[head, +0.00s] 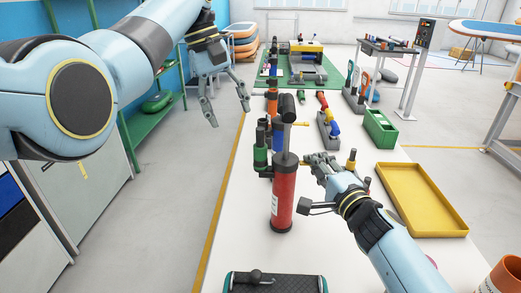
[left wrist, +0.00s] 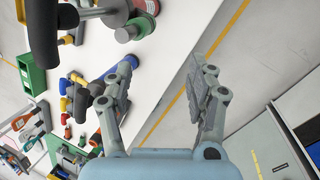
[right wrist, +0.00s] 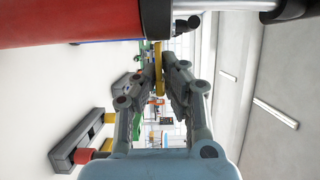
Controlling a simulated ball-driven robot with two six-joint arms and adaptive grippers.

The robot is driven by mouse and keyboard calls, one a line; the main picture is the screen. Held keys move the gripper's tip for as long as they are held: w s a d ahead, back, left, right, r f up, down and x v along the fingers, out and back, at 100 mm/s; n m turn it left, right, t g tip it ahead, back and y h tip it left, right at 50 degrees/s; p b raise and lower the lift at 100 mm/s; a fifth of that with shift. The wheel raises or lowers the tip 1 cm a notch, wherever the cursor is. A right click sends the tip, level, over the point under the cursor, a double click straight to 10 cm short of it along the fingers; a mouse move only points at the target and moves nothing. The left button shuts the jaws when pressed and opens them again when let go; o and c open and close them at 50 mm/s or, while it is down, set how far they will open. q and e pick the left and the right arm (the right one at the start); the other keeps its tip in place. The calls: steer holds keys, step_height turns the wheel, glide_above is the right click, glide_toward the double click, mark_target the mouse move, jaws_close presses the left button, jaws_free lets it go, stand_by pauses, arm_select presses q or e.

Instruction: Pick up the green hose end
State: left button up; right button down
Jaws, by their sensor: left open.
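A green upright cylindrical piece (head: 260,152), which looks like a hose end, stands near the left table edge, left of the red pump cylinder (head: 285,195). A green round piece (left wrist: 139,27) shows in the left wrist view. A smaller green piece (head: 302,97) lies farther back; I cannot tell which is the hose end. My left gripper (head: 228,114) is open and empty above the floor, beyond the table's left edge. My right gripper (head: 312,160) is right of the red cylinder, its fingertips close together. Something yellow (right wrist: 159,70) shows between them; I cannot tell whether it is held.
A blue piece (head: 277,135) stands beside the green cylindrical piece. A yellow tray (head: 428,222) and a green box (head: 380,125) are on the right of the table. A dark, teal-edged case (head: 290,284) lies at the front. Floor is free left of the table.

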arm_select(q)
steer(key=n, duration=0.5)
arm_select(e)
steer(key=shift+f, duration=0.2)
arm_select(q)
steer(key=n+y, duration=0.3)
steer(key=n, duration=0.8)
glide_toward(260, 145)
steer(key=shift+w+a, duration=0.15)
steer(key=shift+w, duration=0.15)
steer(key=shift+d+f, duration=0.25)
steer(key=shift+f, duration=0.15)
arm_select(e)
steer(key=shift+s+d, duration=0.1)
arm_select(q)
step_height(260, 145, down, 4)
steer(key=shift+a+f, duration=0.15)
steer(key=shift+w+f, duration=0.1)
steer(key=shift+f, duration=3)
